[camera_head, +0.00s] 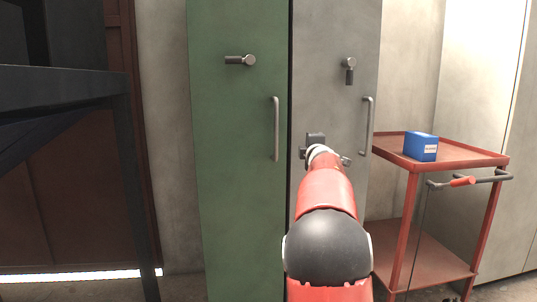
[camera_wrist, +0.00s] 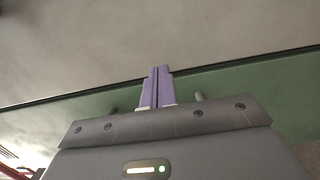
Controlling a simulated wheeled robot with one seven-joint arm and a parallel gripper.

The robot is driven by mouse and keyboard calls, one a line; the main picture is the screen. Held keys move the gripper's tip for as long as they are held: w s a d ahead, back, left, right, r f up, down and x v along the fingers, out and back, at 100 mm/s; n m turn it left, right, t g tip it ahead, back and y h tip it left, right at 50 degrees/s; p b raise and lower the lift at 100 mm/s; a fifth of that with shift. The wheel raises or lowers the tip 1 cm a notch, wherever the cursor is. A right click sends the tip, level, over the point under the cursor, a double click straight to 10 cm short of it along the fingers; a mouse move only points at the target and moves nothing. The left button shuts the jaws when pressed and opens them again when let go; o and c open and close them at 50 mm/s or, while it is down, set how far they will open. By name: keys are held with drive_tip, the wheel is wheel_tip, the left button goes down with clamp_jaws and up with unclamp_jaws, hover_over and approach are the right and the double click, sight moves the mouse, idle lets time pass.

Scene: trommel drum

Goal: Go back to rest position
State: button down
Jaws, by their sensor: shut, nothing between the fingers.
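My gripper shows in the wrist view (camera_wrist: 158,72) with its two purple fingers side by side and closed together, nothing between them. In the head view my red and black arm reaches forward, and my gripper (camera_head: 315,139) is small and partly hidden behind my wrist. It is in front of the grey cabinet door (camera_head: 335,30), near its left edge. The green cabinet door (camera_head: 235,180) is to the left, and both doors look shut. In the wrist view a green surface (camera_wrist: 285,90) and pale grey surfaces lie beyond the fingers.
The green door has a turn latch (camera_head: 240,60) and a vertical handle (camera_head: 276,128). The grey door has a latch (camera_head: 349,70) and a handle (camera_head: 367,126) close to my arm. A red cart (camera_head: 470,156) with a blue box (camera_head: 420,147) stands right. A dark frame (camera_head: 60,76) stands left.

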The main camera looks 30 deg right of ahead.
drive_tip(key=s+a+f+m+g+y, duration=0.1)
drive_tip(key=s+a+f+m+g, duration=0.15)
drive_tip(key=s+a+m, duration=0.4)
drive_tip(key=s+a+f+m+g, duration=0.2)
drive_tip(key=s+a+f+m, duration=0.15)
drive_tip(key=s+a, duration=0.6)
drive_tip(key=s+a+f+m+g+y, duration=0.1)
drive_tip(key=s+a+f+g+y, duration=0.2)
drive_tip(key=s+a+f, duration=0.5)
drive_tip(key=s+a+f+m+g+y, duration=0.2)
drive_tip(key=s+a+f+g+y, duration=0.1)
drive_tip(key=s+a+f, duration=0.6)
drive_tip(key=s+a, duration=0.4)
drive_tip(key=s, duration=0.3)
